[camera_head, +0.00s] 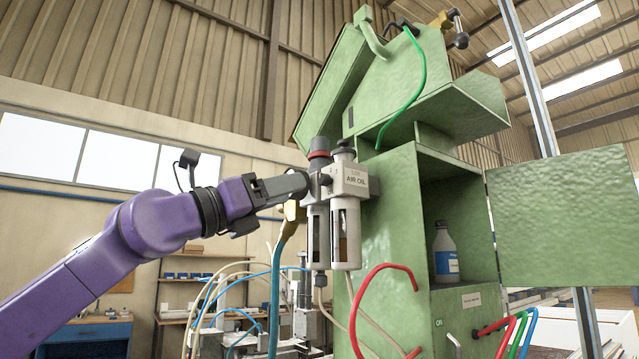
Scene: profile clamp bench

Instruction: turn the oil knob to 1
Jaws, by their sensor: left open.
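An air and oil unit (350,183) with two clear bowls is fixed to the left side of the green machine. A small dark knob (344,146) tops its right half, above the "AIR OIL" lettering; I take this to be the oil knob. A larger grey knob with a red ring (319,150) tops the left half. Small marks show near the knobs, but the oil knob's setting is too small to read. My left gripper (303,184) is at the unit's left side, below knob height. It holds nothing that I can see, and its fingertips overlap the unit's edge. My right gripper is out of view.
The green machine cabinet (395,230) stands right of the unit, its door (565,215) swung open. A bottle (445,250) stands inside. A red hose (360,290) and blue hose (276,290) hang near the unit. Free air lies above the knobs' left side.

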